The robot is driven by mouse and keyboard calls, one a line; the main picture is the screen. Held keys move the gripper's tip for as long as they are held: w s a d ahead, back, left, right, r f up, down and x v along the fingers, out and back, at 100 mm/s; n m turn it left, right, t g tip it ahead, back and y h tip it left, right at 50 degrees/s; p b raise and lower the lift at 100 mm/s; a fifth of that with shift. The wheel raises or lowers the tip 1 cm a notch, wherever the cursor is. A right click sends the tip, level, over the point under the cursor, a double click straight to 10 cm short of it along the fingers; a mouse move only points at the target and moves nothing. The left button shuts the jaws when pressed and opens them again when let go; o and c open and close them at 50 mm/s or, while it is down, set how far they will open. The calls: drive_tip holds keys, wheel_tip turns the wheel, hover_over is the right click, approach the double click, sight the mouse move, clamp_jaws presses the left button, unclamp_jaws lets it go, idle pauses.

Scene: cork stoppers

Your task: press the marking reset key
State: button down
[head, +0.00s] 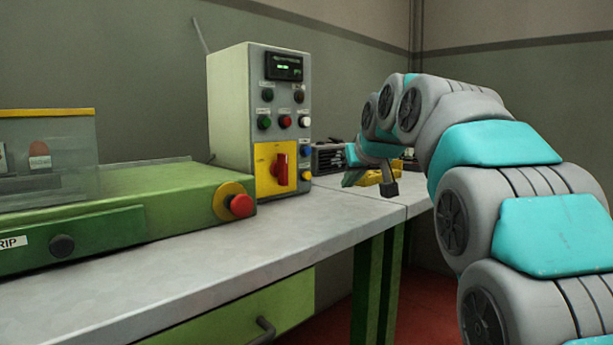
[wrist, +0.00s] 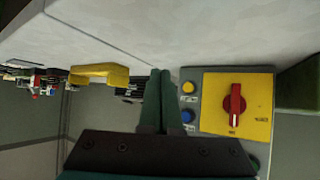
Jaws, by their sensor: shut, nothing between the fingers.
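The grey control box (head: 230,110) stands on the bench, its front carrying several small round keys. A blue key (head: 305,149) and a yellow key (head: 305,175) sit in its right column; a white key (head: 304,120), red key (head: 285,121) and green key (head: 264,122) sit in a row above. Their labels are too small to read, so I cannot tell which is marking reset. My gripper (head: 352,178) is shut and empty, right of the box. In the wrist view, the shut fingers (wrist: 160,74) appear beside the yellow key (wrist: 188,87) and blue key (wrist: 187,115).
A red rotary switch (head: 281,170) on a yellow plate fills the box's lower front. A red emergency button (head: 240,205) projects from the green machine (head: 130,205) at left. A yellow object (wrist: 100,75) lies near my gripper. The front bench top (head: 200,270) is clear.

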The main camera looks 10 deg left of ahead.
sight(307, 176)
drive_tip(key=shift+w+a+r+p, duration=0.15)
drive_tip(key=shift+w+a+p, duration=0.2)
drive_tip(key=shift+a, duration=0.1)
drive_tip(key=w+a+p, duration=0.1)
drive_tip(key=w+a, duration=0.1)
drive_tip(key=w+a+p, duration=0.1)
drive_tip(key=a+p, duration=0.1)
drive_tip(key=a, duration=0.1)
drive_tip(key=shift+w, duration=0.4)
drive_tip(key=shift+w+a+p, duration=0.35)
drive_tip(key=shift+w+a, duration=0.1)
drive_tip(key=shift+a, duration=0.05)
idle(1.4)
drive_tip(key=shift+w+a, duration=0.2)
drive_tip(key=shift+a, duration=0.1)
